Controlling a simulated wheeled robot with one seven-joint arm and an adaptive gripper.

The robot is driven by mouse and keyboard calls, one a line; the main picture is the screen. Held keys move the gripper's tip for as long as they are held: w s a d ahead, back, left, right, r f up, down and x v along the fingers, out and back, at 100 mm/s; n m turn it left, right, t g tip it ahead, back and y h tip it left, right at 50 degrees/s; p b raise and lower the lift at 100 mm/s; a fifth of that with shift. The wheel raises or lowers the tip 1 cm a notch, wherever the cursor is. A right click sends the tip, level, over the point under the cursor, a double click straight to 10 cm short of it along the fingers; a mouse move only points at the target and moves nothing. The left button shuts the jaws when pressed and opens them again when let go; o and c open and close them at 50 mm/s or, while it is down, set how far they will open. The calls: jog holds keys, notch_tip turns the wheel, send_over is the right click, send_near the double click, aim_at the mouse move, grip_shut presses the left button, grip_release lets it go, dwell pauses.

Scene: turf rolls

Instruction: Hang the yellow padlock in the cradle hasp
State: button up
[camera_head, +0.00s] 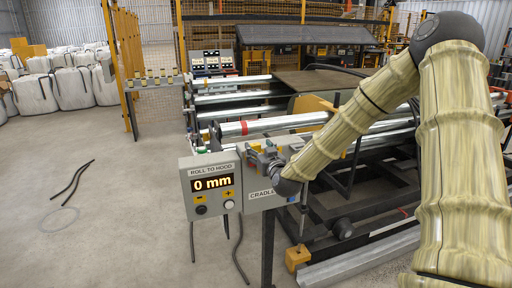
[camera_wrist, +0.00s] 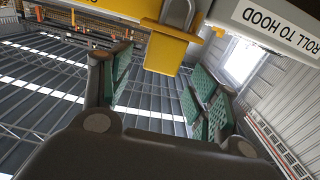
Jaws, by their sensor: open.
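The yellow padlock (camera_wrist: 172,50) shows at the top of the wrist view, with its grey shackle (camera_wrist: 178,12) above the body. It lies just beyond and between my fingertips, apart from both green pads. My gripper (camera_wrist: 160,65) is open and empty. In the head view my gripper (camera_head: 270,157) is at the top of the panel marked CRADLE (camera_head: 262,195). The hasp cannot be made out there, and my wrist partly covers the panel. I cannot tell whether the shackle passes through the hasp.
The grey ROLL TO HOOD box (camera_head: 212,186), reading 0 mm, stands left of the CRADLE panel; its label is close at upper right in the wrist view. Metal rollers (camera_head: 270,124) lie behind. A rail with several yellow items (camera_head: 160,78) is further back. Open floor lies left.

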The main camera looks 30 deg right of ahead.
jog(key=v, duration=0.7)
jog(key=shift+s, duration=0.4)
jog(key=s+a+f+n+g+y, duration=0.1)
jog(key=s+a+f+g, duration=0.3)
jog(key=f, duration=0.6)
jog(key=s+a+f+g+y, duration=0.15)
jog(key=s+a+f, duration=0.35)
jog(key=f, duration=0.5)
jog(key=s+a+f+n+g+y, duration=0.1)
jog(key=s+a+f+g, duration=0.15)
jog(key=a+f, duration=0.55)
jog(key=s+a+f+g, duration=0.3)
jog(key=s+f, duration=0.3)
jog(key=s, duration=0.4)
jog(key=s+a+f+g, duration=0.3)
jog(key=s+f, duration=0.4)
jog(key=s, duration=0.2)
jog(key=s+a+f+g, duration=0.3)
jog(key=s+f, duration=0.4)
jog(key=s, duration=0.3)
jog(key=shift+s+f+g+y, duration=0.25)
jog(key=shift+s+g+y, duration=0.05)
jog(key=shift+y, duration=0.05)
